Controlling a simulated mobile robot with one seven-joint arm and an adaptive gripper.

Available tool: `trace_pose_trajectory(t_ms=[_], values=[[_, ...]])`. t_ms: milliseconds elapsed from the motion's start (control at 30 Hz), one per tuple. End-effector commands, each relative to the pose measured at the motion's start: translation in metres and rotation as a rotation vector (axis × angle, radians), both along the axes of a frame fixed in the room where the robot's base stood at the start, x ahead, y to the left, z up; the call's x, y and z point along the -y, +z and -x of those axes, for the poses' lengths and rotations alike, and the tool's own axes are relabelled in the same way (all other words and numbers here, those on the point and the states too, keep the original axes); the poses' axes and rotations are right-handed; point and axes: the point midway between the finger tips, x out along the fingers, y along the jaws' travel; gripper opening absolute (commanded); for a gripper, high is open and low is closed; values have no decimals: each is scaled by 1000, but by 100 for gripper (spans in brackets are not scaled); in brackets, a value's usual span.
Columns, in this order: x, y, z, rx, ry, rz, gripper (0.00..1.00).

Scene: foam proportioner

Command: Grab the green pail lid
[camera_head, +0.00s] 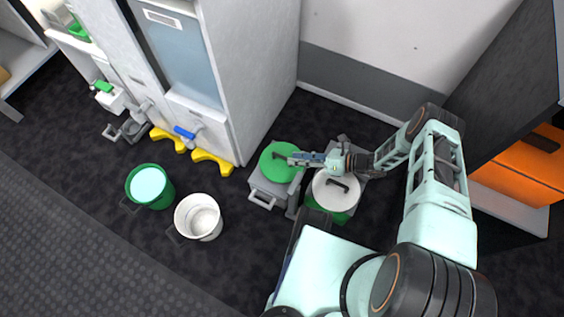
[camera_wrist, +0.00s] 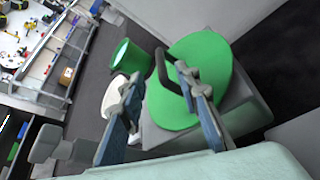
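The green pail lid (camera_head: 279,168) is a round green disc with a dark handle, lying on a grey holder at the center of the head view. In the wrist view the lid (camera_wrist: 211,55) fills the middle right, with its dark arched handle (camera_wrist: 161,68) standing up. My gripper (camera_head: 290,159) is over the lid at its handle. In the wrist view my gripper (camera_wrist: 160,88) is open, its two blue-grey fingers spread apart. The handle shows between the fingertips, nearer the right one. Whether a finger touches it I cannot tell.
A white lid (camera_head: 325,190) on a green pail stands just right of the green lid. A green pail with pale liquid (camera_head: 149,184) and a white pail (camera_head: 200,219) stand left on the dark floor. A tall grey cabinet (camera_head: 245,70) rises behind. Orange drawers (camera_head: 515,175) are at right.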

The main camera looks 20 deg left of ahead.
Motion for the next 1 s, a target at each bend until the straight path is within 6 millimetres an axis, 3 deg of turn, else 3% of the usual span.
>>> trace_pose_trajectory(t_ms=[300,600,900,1000], values=[[-42,-15,2,1,3,-1,30],[-48,-15,2,1,0,0,30],[-47,-15,2,1,0,0,0],[-47,-15,2,1,0,0,0]])
